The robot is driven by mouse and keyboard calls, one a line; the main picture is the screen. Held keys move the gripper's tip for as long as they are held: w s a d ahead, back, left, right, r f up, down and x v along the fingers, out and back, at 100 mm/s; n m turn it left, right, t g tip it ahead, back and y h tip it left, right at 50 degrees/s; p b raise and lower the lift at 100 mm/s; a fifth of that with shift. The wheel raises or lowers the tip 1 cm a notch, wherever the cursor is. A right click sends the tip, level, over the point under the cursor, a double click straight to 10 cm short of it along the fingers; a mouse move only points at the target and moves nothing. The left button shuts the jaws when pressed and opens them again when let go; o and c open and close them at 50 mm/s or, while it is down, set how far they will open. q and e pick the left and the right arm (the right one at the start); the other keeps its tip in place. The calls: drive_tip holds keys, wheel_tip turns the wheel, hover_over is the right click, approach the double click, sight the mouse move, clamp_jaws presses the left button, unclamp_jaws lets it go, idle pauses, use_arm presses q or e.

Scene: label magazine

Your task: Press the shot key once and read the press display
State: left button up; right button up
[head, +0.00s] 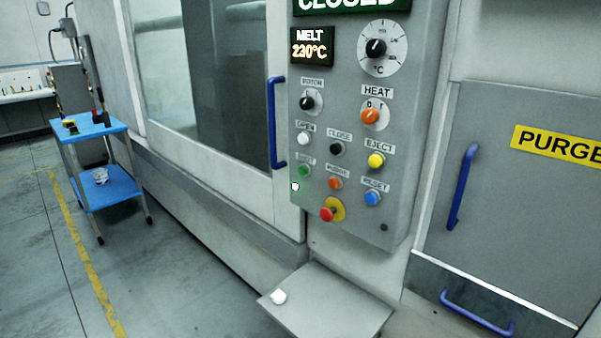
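The control panel (411,157) of the press fills the middle right of the head view. The shot key (303,171) is a small green button at the panel's lower left, under a label that reads as SHOT. Neither of my grippers is in view.
White, black, yellow, orange and blue buttons and a red emergency stop (327,214) surround the key. A shelf (335,305) with a white object (278,296) juts out below. A blue cart (97,127) stands left; floor between is clear.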

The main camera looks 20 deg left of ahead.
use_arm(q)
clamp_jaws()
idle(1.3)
